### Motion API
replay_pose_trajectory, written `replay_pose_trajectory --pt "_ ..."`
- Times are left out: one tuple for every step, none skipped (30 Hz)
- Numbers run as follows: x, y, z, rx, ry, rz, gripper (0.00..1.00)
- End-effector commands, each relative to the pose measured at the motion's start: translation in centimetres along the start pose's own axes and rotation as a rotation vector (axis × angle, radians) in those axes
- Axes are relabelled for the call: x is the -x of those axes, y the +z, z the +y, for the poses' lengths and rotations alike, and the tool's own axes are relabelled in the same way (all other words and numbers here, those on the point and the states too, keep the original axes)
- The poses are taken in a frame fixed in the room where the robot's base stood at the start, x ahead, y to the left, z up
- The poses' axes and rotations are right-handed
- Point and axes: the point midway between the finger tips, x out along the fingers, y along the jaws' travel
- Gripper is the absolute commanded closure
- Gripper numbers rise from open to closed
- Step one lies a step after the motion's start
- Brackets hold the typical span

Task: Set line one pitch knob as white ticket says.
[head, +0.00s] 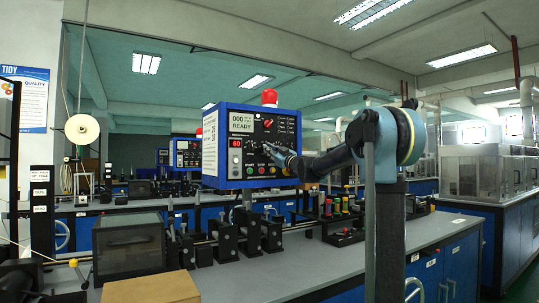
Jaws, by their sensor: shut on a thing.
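A blue control box (244,184) with a dark front panel stands on a post above the bench. Its pale screen (241,122) reads "000 READY", and a small red display (235,142) seems to read 60. A white ticket (209,150) with dark print is on the box's left side; I cannot read it surely. My gripper (270,149) reaches in from the right, at the lower middle of the panel. Its fingers are shut on a panel knob, which they hide. I cannot see the knob's pointer or its label.
A red lamp (270,97) tops the box. Black tape fixtures (223,239) stand on the grey bench (290,262) below. A dark clear-sided box (128,243) and a cardboard box (150,288) are at the front left. A tape reel (82,129) hangs at the left.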

Motion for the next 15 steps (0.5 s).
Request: replay_pose_trajectory --pt "-0.05 0.03 0.10 0.000 0.002 -0.001 1.00" --pt "-0.05 0.03 0.10 0.000 0.002 -0.001 1.00" --pt "-0.05 0.02 0.10 -0.001 0.002 -0.001 1.00" --pt "-0.05 0.02 0.10 -0.001 0.002 -0.001 1.00" --pt "-0.06 0.02 0.10 -0.001 0.002 -0.001 1.00" --pt "-0.06 0.02 0.10 -0.001 0.002 -0.001 0.88" --pt "-0.06 0.02 0.09 -0.001 0.002 -0.001 0.81" --pt "-0.06 0.02 0.09 -0.001 0.002 -0.001 0.75" --pt "-0.06 0.01 0.07 -0.001 0.001 -0.001 0.70" --pt "-0.06 0.01 0.07 -0.001 0.001 -0.001 0.70" --pt "-0.05 0.01 0.06 -0.001 0.001 0.000 0.70" --pt "-0.04 0.00 0.05 -0.001 0.001 0.000 0.70" --pt "-0.04 0.00 0.04 -0.001 0.001 0.000 0.70" --pt "-0.03 0.00 0.03 -0.001 0.001 0.000 0.70" --pt "-0.03 -0.01 0.03 -0.001 0.001 0.000 0.70"
